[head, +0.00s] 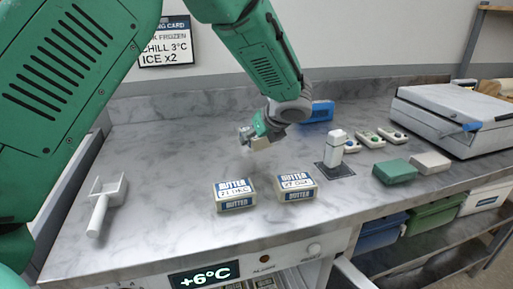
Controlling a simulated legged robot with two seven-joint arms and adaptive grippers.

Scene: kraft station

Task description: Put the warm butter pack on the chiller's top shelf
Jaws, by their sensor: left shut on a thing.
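Two butter packs with blue and cream labels lie on the marble counter: the left butter pack (235,194) and the right butter pack (296,186), set a little apart. Their handwritten markings are too small to read surely, so I cannot tell which is warm. My left gripper (254,137) is above the counter behind the packs, apart from both. It is shut on a small pale grey thing (259,143), mostly hidden. The chiller (290,253) is under the counter's front edge, its display (204,275) reading +6°C. Its inside shows only partly. My right gripper is out of view.
A white upright device (335,149) stands on a dark pad right of the packs. Green (395,171) and pale (430,162) blocks, small devices and a large grey box (455,115) lie right. The counter's left middle is clear.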

